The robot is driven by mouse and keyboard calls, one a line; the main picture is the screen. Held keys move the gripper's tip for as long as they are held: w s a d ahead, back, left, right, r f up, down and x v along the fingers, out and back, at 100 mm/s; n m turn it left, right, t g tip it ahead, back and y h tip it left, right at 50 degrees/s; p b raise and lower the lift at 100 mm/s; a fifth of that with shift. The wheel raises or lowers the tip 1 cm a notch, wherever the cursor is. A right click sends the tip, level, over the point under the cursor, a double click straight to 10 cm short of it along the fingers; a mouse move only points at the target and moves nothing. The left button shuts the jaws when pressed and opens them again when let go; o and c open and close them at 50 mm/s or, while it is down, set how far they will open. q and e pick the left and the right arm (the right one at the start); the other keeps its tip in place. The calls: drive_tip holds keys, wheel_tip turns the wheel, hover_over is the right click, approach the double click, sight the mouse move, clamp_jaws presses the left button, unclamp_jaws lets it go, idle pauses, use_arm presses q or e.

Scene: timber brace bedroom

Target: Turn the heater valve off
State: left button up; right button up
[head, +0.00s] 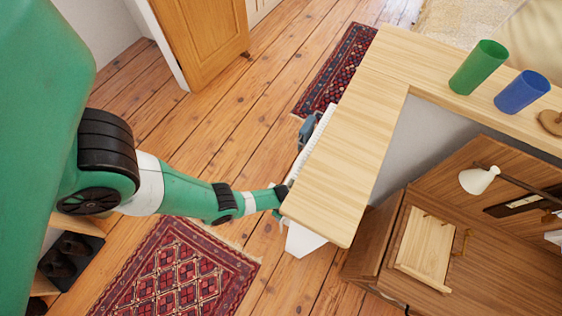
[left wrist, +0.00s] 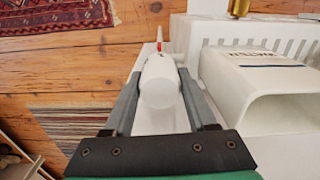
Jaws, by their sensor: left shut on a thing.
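The heater valve (left wrist: 160,82) is a white rounded cylinder with a small red-tipped part at its far end, seen in the left wrist view. My left gripper (left wrist: 158,72) is shut on the valve, with one grey finger along each side of it. The white heater (left wrist: 294,46) with a slotted top lies to the right of the valve. In the head view a strip of the heater (head: 317,138) shows beside the wooden ledge. My left gripper there is mostly hidden by the ledge's edge. My right gripper is in neither view.
The wooden ledge (head: 335,185) overhangs the heater. A white open box (left wrist: 270,92) with dark lettering is close to the right finger. A green cup (head: 478,67) and a blue cup (head: 521,91) stand on the ledge. Plank floor and a red rug (head: 175,275) lie below.

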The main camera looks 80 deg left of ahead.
use_arm(q)
drive_tip(key=m, duration=0.4)
drive_tip(key=shift+s+f+m, duration=0.1)
drive_tip(key=shift+m, duration=0.3)
drive_tip(key=m, duration=0.4)
drive_tip(key=shift+m, duration=0.4)
drive_tip(key=o, duration=1.4)
wheel_tip(320, 180, up, 12)
drive_tip(key=p, duration=1.1)
drive_tip(key=shift+f, duration=0.1)
